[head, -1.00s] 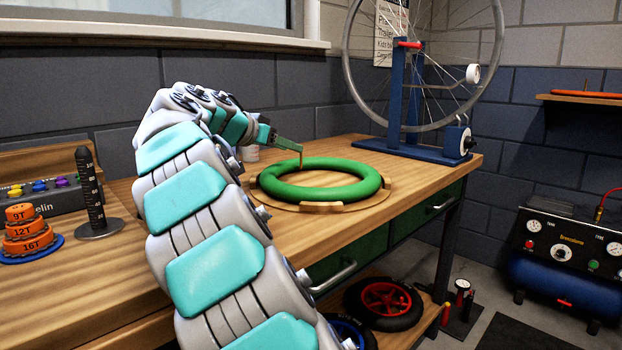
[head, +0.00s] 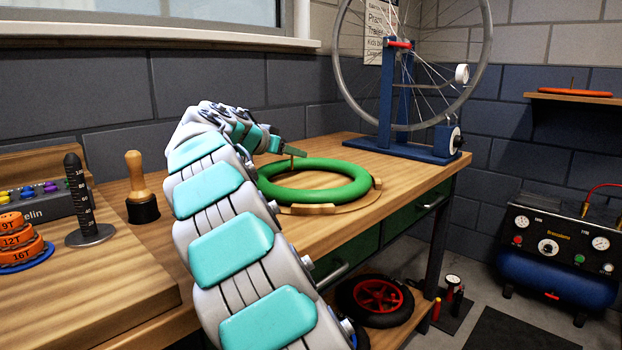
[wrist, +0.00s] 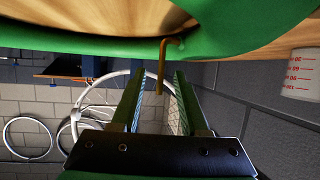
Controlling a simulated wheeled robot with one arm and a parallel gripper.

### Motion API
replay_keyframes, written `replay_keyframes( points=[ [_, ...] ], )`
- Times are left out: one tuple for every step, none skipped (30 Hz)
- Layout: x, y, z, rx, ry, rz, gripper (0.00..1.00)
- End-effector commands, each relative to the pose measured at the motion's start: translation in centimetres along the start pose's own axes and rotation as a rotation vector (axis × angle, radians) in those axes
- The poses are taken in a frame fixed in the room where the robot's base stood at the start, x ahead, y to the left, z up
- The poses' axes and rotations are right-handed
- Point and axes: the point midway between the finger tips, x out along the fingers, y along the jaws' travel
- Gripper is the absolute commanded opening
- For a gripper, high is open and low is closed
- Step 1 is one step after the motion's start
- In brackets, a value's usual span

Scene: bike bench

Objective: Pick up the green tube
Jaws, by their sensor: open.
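The green tube (head: 315,196) is a thick ring lying flat on a round wooden holder (head: 357,205) on the bench. In the wrist view it spans the top of the picture (wrist: 90,44). A bent brass-coloured stem (wrist: 171,48) is at the tube's inner side, and its straight end lies between my finger lines. My gripper (head: 301,153) is over the far left part of the ring. In the wrist view its two fingers (wrist: 160,90) are apart, with a gap on each side of the stem. Whether the fingers are at the stem's depth is unclear.
A truing stand (head: 420,150) with a wheel stands behind the tube. To the left are a wooden-handled tool (head: 140,190), a graduated post (head: 80,200) and orange stacked rings (head: 18,245). A white marked cup (wrist: 301,73) is near my gripper. The front right benchtop is clear.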

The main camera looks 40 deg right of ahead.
Motion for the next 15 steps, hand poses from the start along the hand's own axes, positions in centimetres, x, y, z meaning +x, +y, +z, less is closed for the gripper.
replay_keyframes(
  points=[
    [-0.01,-0.01,0.01,0.000,0.000,0.000,0.45],
    [-0.01,0.00,0.02,0.000,0.000,0.000,0.41],
    [-0.01,0.00,0.02,0.000,0.000,0.000,0.37],
    [-0.02,0.00,0.01,0.000,0.000,0.000,0.33],
    [-0.02,0.00,0.01,0.000,0.000,0.000,0.30],
    [-0.02,0.00,0.02,0.000,0.000,0.000,0.25],
    [-0.02,0.00,0.02,0.000,0.000,0.000,0.22],
    [-0.02,0.00,0.02,0.000,0.000,0.000,0.19],
    [-0.03,0.00,0.02,0.000,0.000,0.000,0.14],
    [-0.03,0.00,0.02,0.000,0.000,0.000,0.11],
    [-0.03,0.00,0.02,0.000,0.000,0.000,0.07],
    [-0.04,0.00,0.01,0.000,0.000,0.000,0.03],
    [-0.04,0.00,0.01,0.000,0.000,0.000,0.00],
    [-0.04,0.00,0.01,0.000,0.000,0.000,0.00],
    [-0.04,0.00,0.01,0.000,0.000,0.000,0.00]
  ],
)
